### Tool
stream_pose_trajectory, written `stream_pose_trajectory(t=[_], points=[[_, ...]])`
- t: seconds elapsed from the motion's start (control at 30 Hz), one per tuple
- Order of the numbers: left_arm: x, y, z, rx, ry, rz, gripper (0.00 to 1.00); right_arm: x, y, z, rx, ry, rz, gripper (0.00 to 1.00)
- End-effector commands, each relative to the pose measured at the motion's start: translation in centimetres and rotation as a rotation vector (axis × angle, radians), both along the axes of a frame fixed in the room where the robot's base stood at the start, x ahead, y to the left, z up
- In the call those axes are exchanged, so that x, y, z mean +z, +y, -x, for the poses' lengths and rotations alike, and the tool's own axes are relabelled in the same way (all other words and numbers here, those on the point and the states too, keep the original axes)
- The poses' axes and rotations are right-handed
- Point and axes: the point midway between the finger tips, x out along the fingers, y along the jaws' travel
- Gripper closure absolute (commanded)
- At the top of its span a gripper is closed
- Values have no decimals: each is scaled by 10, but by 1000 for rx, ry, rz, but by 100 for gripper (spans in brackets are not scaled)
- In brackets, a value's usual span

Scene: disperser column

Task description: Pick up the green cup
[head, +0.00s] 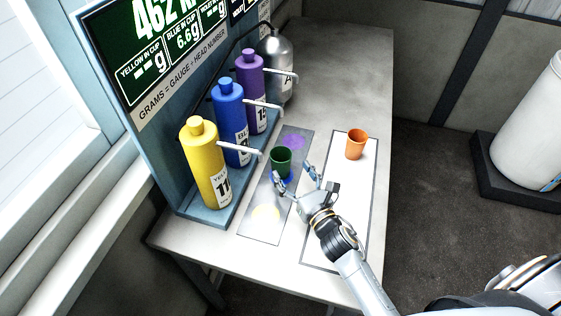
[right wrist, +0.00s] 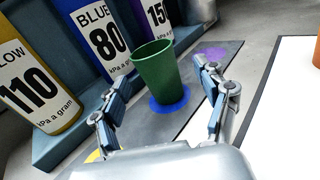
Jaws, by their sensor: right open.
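The green cup (head: 281,160) stands upright on the blue spot of the grey strip (head: 258,222), in front of the blue bottle's spout. My right gripper (head: 295,176) is open, with its fingers on the near side of the cup. In the right wrist view the cup (right wrist: 157,72) shows upright beyond and between the two open fingertips (right wrist: 162,76). No clear contact shows between the fingers and the cup. My left gripper is not in view.
Yellow (head: 204,165), blue (head: 230,122) and purple (head: 251,88) bottles with spouts stand left of the strip, with a grey bottle (head: 275,66) behind. An orange cup (head: 356,144) stands on the white mat (head: 345,200) to the right. The back of the table (head: 350,70) is clear.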

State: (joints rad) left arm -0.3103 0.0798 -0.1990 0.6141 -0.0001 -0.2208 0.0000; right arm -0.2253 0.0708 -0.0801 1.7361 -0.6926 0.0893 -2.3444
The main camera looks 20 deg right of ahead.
Motion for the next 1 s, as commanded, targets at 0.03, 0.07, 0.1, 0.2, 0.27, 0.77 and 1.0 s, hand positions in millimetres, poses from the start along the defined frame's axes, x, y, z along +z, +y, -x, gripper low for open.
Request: stream_pose_trajectory(t=[0.03, 0.07, 0.1, 0.2, 0.27, 0.77, 1.0], points=[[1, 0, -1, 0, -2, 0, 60, 0, 1, -3, 0, 0, -1, 26], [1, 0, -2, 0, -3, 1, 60, 0, 1, -5, 0, 0, -1, 26], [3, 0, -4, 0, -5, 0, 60, 1, 2, -7, 0, 0, -1, 26], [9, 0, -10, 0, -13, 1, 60, 4, 6, -17, 0, -1, -3, 26], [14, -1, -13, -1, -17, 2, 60, 5, 10, -26, 0, -2, -3, 26], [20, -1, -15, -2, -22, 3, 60, 0, 16, -55, 0, 1, -1, 26], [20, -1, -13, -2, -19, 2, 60, 0, 16, -55, 0, 1, -1, 72]])
